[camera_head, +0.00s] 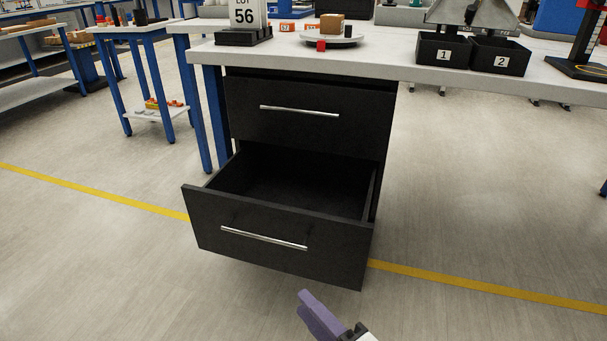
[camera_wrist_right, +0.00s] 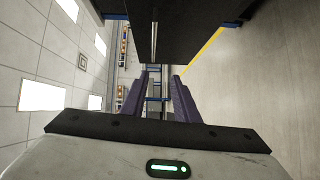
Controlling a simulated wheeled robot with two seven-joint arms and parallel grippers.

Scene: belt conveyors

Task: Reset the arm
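My right gripper (camera_head: 308,302) shows at the bottom of the head view, with purple fingers, below and in front of the open lower drawer. In the right wrist view the gripper (camera_wrist_right: 160,76) has its two fingers apart with nothing held between them. The black lower drawer (camera_head: 210,213) is pulled out and looks empty inside. Its silver handle (camera_head: 264,238) is clear of the gripper in the head view. A silver handle (camera_wrist_right: 154,42) also shows beyond the fingertips in the right wrist view. My left gripper is in neither view.
The upper drawer (camera_head: 350,135) is shut under the white worktop (camera_head: 375,60). On top stand black bins (camera_head: 440,62), a round plate (camera_head: 345,42) with a small box, and a "LOT 56" sign (camera_head: 244,15). A blue-legged stand (camera_head: 110,80) is at left. Floor around the drawer is clear.

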